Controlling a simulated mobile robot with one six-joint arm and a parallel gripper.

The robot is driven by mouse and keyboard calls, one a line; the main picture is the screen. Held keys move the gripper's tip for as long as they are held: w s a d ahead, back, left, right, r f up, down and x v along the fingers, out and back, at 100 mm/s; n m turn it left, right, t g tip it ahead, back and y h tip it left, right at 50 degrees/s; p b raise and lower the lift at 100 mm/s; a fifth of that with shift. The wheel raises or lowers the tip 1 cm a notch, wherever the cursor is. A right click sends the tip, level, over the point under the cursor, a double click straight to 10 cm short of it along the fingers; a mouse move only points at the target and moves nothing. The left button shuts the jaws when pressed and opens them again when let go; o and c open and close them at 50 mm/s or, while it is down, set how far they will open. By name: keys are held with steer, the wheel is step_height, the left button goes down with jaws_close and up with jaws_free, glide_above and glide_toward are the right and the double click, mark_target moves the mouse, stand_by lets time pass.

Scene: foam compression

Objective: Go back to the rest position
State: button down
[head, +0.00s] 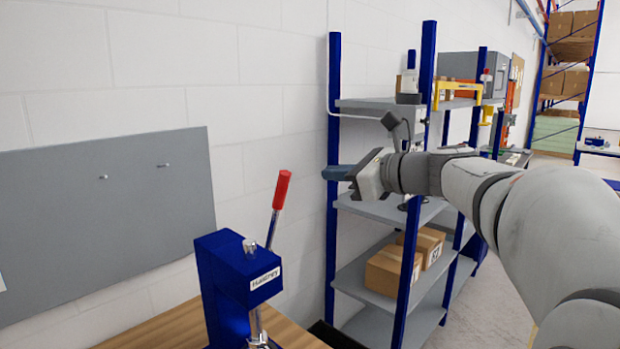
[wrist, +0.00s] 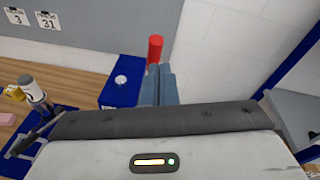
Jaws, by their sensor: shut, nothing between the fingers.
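My gripper (head: 337,173) is in the head view at the end of my outstretched arm, in front of the blue-posted shelf. Its blue fingers are together with nothing between them, and they point left. The fingers also show in the wrist view (wrist: 159,85). A blue press (head: 238,290) with a red-handled lever (head: 282,190) stands on the wooden bench, below and left of my gripper. In the wrist view the red handle (wrist: 155,48) appears just beyond the fingertips; I cannot tell the gap between them. The press top (wrist: 122,88) is left of the fingers.
The blue-posted shelf (head: 333,130) holds cardboard boxes (head: 391,270) low down. A grey board (head: 105,220) hangs on the white wall above the wooden bench (head: 165,330). In the wrist view, a blue stand (wrist: 25,137) and a pink block (wrist: 6,119) are at the left.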

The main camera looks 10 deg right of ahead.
steer(key=s+a+f+n+g+h, duration=0.3)
steer(key=s+f+n+g+h, duration=0.2)
steer(key=s+f+n, duration=0.9)
steer(key=s+d+f+n+g+h, duration=0.1)
steer(key=s+d+f+n+h, duration=0.2)
steer(key=s+f+n, duration=0.2)
steer(key=s+d+f+n+g+h+b, duration=0.1)
steer(key=s+f+n, duration=0.4)
steer(key=f, duration=0.6)
steer(key=s+d+g+h, duration=0.1)
steer(key=d+h, duration=0.1)
steer(key=shift+s+d, duration=0.2)
steer(key=shift+d, duration=0.1)
steer(key=c, duration=2.2)
jaws_free()
